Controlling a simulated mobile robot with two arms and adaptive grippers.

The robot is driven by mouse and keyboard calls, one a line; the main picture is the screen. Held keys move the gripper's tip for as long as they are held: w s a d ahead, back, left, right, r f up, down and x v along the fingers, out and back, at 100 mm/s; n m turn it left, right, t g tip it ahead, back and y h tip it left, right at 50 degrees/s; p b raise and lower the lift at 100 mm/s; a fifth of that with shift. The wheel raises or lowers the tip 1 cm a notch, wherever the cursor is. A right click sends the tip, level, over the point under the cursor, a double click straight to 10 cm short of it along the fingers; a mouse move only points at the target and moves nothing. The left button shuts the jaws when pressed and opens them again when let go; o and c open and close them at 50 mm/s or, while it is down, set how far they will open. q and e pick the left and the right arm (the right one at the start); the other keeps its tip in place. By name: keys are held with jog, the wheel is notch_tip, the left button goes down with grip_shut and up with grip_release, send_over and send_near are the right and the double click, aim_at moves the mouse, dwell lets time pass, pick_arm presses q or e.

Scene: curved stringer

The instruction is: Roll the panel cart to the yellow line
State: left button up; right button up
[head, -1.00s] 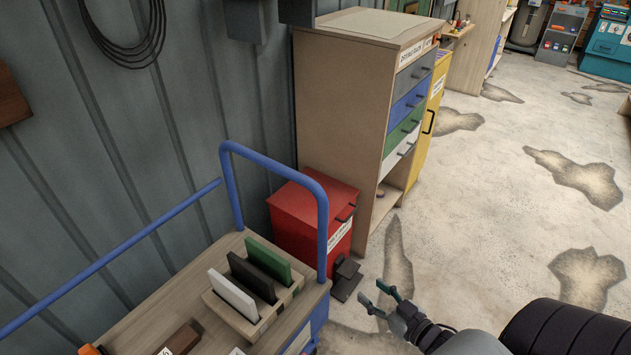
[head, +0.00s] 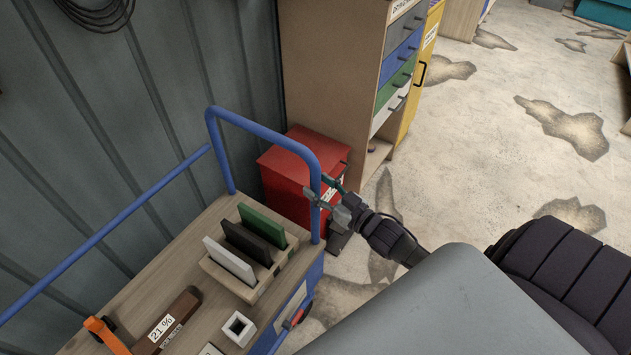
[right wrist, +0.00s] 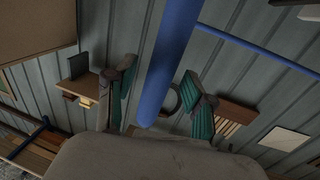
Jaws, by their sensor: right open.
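The panel cart (head: 205,235) has a wooden top and a blue tubular push handle (head: 262,133) at its far end. My right gripper (head: 322,192) is open at the handle's right upright. In the right wrist view the blue handle tube (right wrist: 168,70) runs between the two spread fingers, with gaps on both sides. Whether either finger touches the tube I cannot tell. White, black and green panels (head: 265,224) stand in a slotted wooden holder on the cart. My left gripper and the yellow line are not in view.
A red bin (head: 300,165) stands just beyond the cart handle, beside a tall drawer cabinet (head: 330,80). A grey corrugated wall (head: 180,80) runs along the cart's left. Stained open floor (head: 480,130) lies to the right.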

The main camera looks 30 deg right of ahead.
jog(key=shift+w+a, duration=0.15)
jog(key=shift+w, duration=0.65)
grip_shut()
